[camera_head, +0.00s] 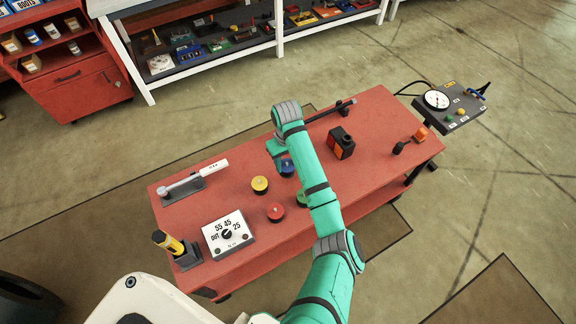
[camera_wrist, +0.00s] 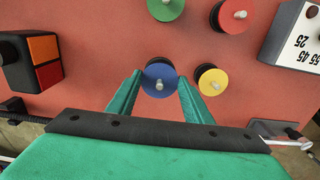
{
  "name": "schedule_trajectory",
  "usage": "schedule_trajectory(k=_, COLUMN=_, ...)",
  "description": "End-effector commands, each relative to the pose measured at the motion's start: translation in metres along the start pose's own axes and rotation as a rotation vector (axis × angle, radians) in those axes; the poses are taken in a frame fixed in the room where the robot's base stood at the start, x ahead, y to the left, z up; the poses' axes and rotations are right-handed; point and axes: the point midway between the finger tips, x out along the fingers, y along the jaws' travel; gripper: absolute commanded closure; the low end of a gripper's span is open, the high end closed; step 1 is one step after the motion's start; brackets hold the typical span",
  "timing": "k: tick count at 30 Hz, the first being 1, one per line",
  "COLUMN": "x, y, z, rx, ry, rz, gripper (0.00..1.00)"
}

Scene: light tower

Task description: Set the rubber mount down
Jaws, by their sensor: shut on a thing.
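In the head view the blue mount (camera_head: 287,168) shows just below my gripper (camera_head: 282,160), partly covered by the arm. I cannot tell whether its underside touches the red bench top. Yellow (camera_head: 260,184), red (camera_head: 275,212) and green (camera_head: 302,198) mounts stand on the bench nearby. The yellow one (camera_wrist: 213,82) is close beside a finger in the wrist view.
The red bench (camera_head: 375,125) also bears a black and orange block (camera_head: 341,143), a white dial box (camera_head: 228,233), a torque wrench (camera_head: 195,181) on a stand and a yellow-handled tool (camera_head: 168,241). Bare bench lies left of the blue mount in the wrist view.

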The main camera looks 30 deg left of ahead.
Motion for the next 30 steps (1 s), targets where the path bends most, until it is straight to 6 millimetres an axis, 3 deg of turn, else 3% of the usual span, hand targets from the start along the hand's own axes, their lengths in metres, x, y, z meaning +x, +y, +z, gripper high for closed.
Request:
schedule_trajectory(k=8, x=0.013, y=0.008, z=-0.009, rx=-0.001, ry=0.000, rz=0.000, gripper=0.83)
schedule_trajectory(k=15, x=0.043, y=0.009, z=-0.008, rx=0.000, ry=-0.001, rz=0.000, gripper=0.83)
schedule_trajectory(k=27, x=0.048, y=0.008, z=-0.009, rx=0.000, ry=0.001, rz=-0.001, gripper=0.83)
schedule_trajectory(k=28, x=0.048, y=0.008, z=-0.009, rx=0.000, ry=0.001, rz=-0.001, gripper=0.47)
schedule_trajectory(k=30, x=0.048, y=0.008, z=-0.009, rx=0.000, ry=0.001, rz=-0.001, gripper=0.36)
